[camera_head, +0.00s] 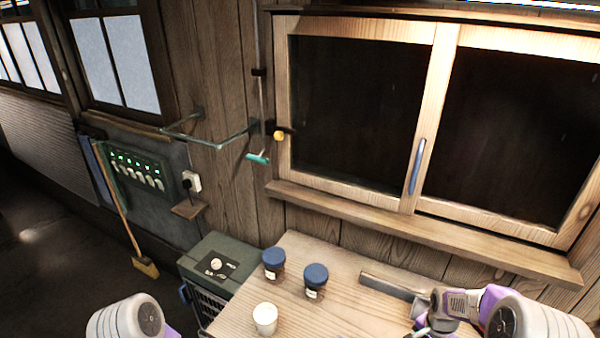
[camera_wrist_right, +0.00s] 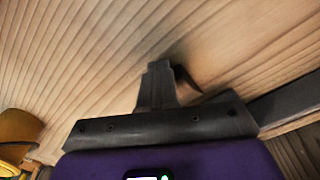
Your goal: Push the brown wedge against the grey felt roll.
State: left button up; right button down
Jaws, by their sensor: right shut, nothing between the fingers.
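In the right wrist view, my right gripper (camera_wrist_right: 158,70) is shut and empty, its fingertips close to the tabletop. A small dark brown piece (camera_wrist_right: 188,82), which looks like the wedge, shows just right of the fingertips and is partly hidden by them. I cannot tell whether they touch. A long dark grey bar (camera_wrist_right: 290,103), probably the felt roll, lies farther right, with bare wood between it and the brown piece. In the head view the grey bar (camera_head: 388,285) lies on the table, left of my right wrist. I cannot make out the wedge there. My left gripper is out of view.
Two blue-lidded jars (camera_head: 273,263) (camera_head: 315,281) and a white cup (camera_head: 265,319) stand on the left of the wooden table (camera_head: 350,317). A yellow-brown object (camera_wrist_right: 18,128) shows at left in the wrist view. A windowed wall (camera_head: 440,215) closes off the back.

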jog(key=shift+w+d, duration=0.4)
jog(key=shift+w, duration=0.35)
jog(key=shift+s+a+r+p, duration=0.2)
jog(key=shift+s+a, duration=0.15)
jog(key=shift+s, duration=0.25)
jog(key=shift+s+a+r+p, duration=0.15)
jog(key=shift+s+a, duration=0.15)
jog(key=shift+s, duration=0.3)
jog(key=shift+s+a+r+p, duration=0.1)
jog(key=shift+s+a+r, duration=0.1)
jog(key=shift+s+a, duration=0.3)
notch_tip(320, 180, up, 7)
jog(key=s+p, duration=0.2)
jog(key=p, duration=0.3)
jog(key=shift+a, duration=0.3)
